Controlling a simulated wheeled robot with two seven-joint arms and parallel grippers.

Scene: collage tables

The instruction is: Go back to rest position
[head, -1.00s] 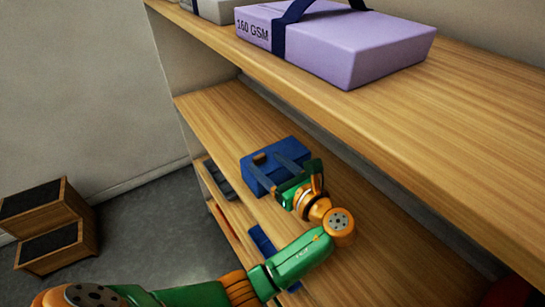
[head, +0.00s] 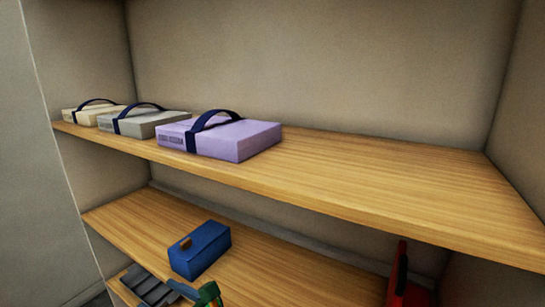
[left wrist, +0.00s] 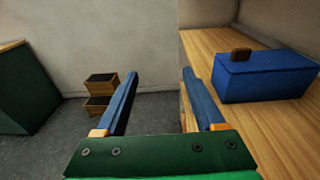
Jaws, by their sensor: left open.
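My left gripper (left wrist: 160,74) is open and empty in the left wrist view, with its two blue fingers apart. A blue box (left wrist: 265,76) with a small brown knob stands on the wooden shelf to the right of the fingers, clear of them. In the head view the same blue box (head: 200,250) sits on the lower shelf, and only a little of my green left gripper (head: 190,291) shows at the bottom edge, in front of the box. The rest of the left arm is out of frame. My right gripper is in neither view.
The upper shelf (head: 340,185) holds a purple pack (head: 240,140), a grey pack (head: 150,124) and a cream pack (head: 85,116); its right part is bare. A red object (head: 400,283) stands lower right. A wooden step unit (left wrist: 100,92) and a dark green block (left wrist: 30,90) are left.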

